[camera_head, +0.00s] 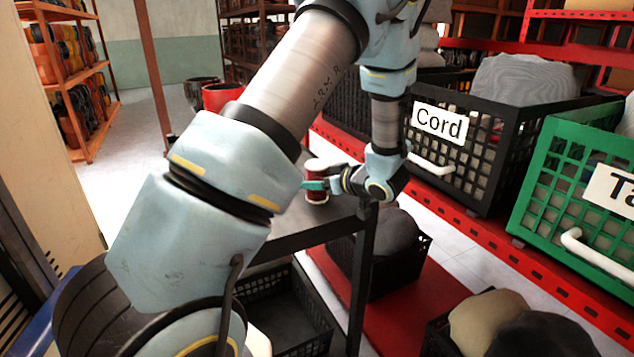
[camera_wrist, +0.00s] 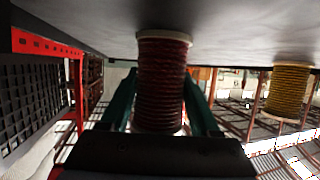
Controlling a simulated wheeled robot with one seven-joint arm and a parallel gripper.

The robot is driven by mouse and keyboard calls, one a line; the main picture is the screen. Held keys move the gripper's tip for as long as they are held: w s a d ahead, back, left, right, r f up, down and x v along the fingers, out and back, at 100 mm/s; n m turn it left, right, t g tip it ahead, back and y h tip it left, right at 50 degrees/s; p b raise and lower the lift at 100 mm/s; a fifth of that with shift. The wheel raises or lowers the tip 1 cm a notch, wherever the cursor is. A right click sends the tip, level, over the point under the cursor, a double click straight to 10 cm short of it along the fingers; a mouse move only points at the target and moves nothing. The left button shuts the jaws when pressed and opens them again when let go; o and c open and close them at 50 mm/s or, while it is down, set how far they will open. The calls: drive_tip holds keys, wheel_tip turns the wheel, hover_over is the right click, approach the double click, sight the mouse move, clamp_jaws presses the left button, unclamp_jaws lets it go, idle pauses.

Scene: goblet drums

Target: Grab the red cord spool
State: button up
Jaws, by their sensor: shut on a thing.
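The red cord spool (camera_wrist: 163,85) has pale end flanges and dark red cord wound around it. In the wrist view it stands between the two green fingers of my gripper (camera_wrist: 163,105), which are shut on it. In the head view the spool (camera_head: 317,182) shows small near the middle, at the grey table top (camera_head: 325,218), with my gripper (camera_head: 318,185) reaching it from the right. In the wrist view one end of the spool meets the grey surface or lies very close to it; I cannot tell whether it touches.
A yellow cord spool (camera_wrist: 287,90) stands on the same surface, apart from my gripper. A black crate labelled "Cord" (camera_head: 480,150) and a green crate (camera_head: 570,185) stand on a red rack at the right. A red drum (camera_head: 222,97) stands behind my arm. Crates sit below the table.

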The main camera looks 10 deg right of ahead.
clamp_jaws()
